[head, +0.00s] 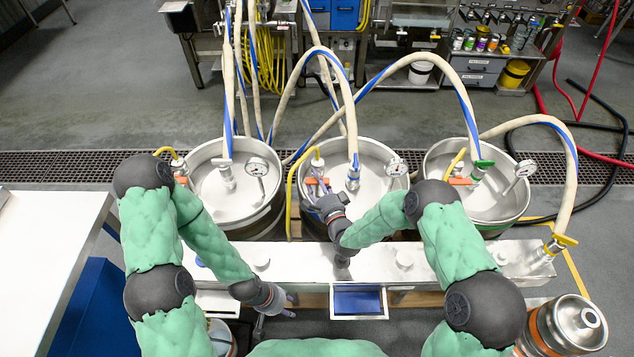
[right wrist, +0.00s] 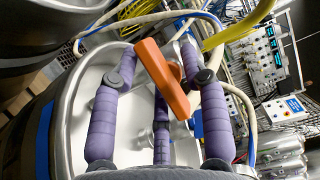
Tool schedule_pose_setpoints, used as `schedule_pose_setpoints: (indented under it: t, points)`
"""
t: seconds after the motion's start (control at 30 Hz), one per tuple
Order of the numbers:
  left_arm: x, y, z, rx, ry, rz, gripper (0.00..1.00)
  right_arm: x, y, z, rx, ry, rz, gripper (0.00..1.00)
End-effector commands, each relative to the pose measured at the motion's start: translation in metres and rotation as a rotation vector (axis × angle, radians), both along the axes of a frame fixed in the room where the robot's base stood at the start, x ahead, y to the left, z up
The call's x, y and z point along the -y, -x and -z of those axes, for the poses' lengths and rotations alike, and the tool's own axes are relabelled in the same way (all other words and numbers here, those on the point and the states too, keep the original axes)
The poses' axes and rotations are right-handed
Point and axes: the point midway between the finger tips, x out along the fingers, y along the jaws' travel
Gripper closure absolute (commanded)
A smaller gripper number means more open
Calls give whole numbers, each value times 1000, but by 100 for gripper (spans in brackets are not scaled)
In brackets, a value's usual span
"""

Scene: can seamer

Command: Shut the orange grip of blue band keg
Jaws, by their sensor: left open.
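The blue band keg (head: 375,155) is the middle of three steel kegs in the head view. Its blue band (right wrist: 42,140) shows at the left in the right wrist view. Its orange grip (head: 315,181) is partly covered by my right gripper in the head view. In the right wrist view the orange grip (right wrist: 163,78) slants between the purple fingers. My right gripper (head: 319,190) is open there, with its fingers spread on both sides of the grip; I cannot tell whether they touch it. My left gripper (head: 288,304) is open and empty, low in front of the steel bench.
The left keg (head: 240,200) and right keg (head: 500,205) stand close on both sides, with pressure gauges and hoses. A yellow hose (head: 293,190) rises beside the middle keg. A steel bench (head: 440,262) runs in front. A small keg (head: 582,320) stands lower right.

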Motion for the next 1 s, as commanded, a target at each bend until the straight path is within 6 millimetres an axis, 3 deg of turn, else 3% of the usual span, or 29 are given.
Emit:
schedule_pose_setpoints:
  t: [0.27, 0.7, 1.0]
  points:
    - [0, 0, 0, 0, 0, 0, 57, 4, 9, 0, -1, 1, -1, 55]
    - [0, 0, 0, 0, 0, 0, 57, 35, 83, 1, -1, 0, 1, 55]
    - [0, 0, 0, 0, 0, 0, 57, 45, 110, 1, -1, 0, 0, 55]
